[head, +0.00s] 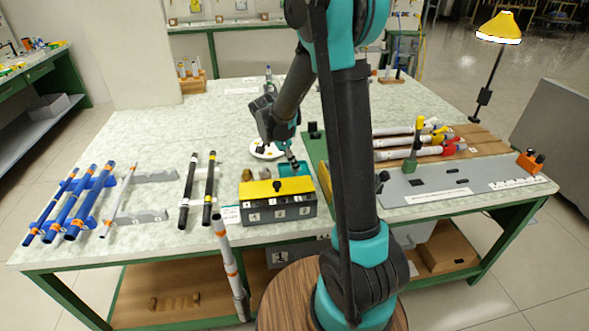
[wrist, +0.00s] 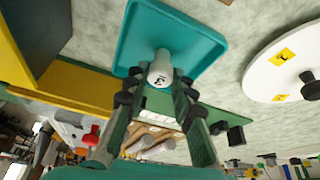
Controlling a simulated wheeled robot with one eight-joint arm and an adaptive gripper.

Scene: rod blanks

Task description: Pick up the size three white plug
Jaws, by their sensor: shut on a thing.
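The white plug (wrist: 160,71), with a dark size mark on its side that looks like a 3, sits between the two fingers of my gripper (wrist: 157,84) in the wrist view. The fingers are shut on it. Its narrower end points at the teal tray (wrist: 201,38); I cannot tell whether it touches the tray floor. In the head view my gripper (head: 291,160) is low over the teal tray (head: 303,168), behind the box with the yellow lid (head: 262,189). The plug is too small to make out there.
The dark numbered box (head: 279,212) stands just in front of the tray. A white disc with yellow labels (wrist: 272,72) lies beside the tray. My arm hides part of the table's middle. Blue rods (head: 76,203) lie at left; a grey fixture board (head: 455,187) is at right.

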